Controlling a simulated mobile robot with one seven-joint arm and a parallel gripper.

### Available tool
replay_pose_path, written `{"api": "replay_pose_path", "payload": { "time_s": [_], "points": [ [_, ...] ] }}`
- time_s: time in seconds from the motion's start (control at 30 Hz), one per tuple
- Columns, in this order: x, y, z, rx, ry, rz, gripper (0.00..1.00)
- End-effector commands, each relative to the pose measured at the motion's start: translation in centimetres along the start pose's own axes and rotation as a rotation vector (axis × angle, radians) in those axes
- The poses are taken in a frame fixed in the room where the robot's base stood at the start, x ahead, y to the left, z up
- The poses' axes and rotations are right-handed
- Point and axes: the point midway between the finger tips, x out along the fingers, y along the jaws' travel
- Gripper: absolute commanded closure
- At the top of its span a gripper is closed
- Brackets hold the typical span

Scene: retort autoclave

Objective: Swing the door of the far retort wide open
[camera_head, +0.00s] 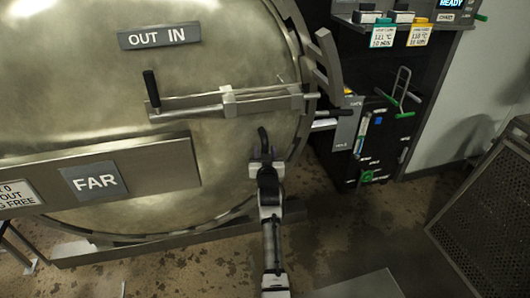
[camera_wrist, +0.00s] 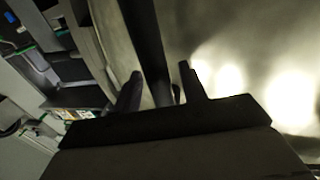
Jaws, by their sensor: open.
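The far retort's door (camera_head: 215,60) is a large round brassy metal disc that fills the left of the head view. It appears to sit within its rim, though a small gap cannot be ruled out. A label plate reading FAR (camera_head: 95,180) is on the crossbar over it. A dark curved handle (camera_head: 263,137) stands at the door's lower right. My gripper (camera_head: 266,156) is at this handle. In the wrist view the open fingers (camera_wrist: 160,82) have a dark bar (camera_wrist: 145,40), apparently the handle, between them. Contact cannot be told.
A sliding latch bar (camera_head: 225,104) with a black knob (camera_head: 151,83) crosses the door above my gripper. A dark control cabinet (camera_head: 395,135) stands to the right. A perforated metal crate (camera_head: 490,200) is at the far right. The floor between is mostly clear.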

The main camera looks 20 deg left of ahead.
Motion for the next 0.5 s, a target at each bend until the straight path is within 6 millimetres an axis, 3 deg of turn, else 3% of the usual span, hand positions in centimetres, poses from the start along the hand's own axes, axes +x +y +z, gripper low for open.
{"api": "replay_pose_path", "payload": {
  "time_s": [0.13,0.43,0.5],
  "points": [
    [-0.01,0.01,-0.02,0.0,0.0,0.0,0.58],
    [-0.03,0.01,-0.03,0.0,0.001,0.0,0.97],
    [-0.03,0.01,-0.03,0.0,0.001,0.0,1.0]
  ]
}}
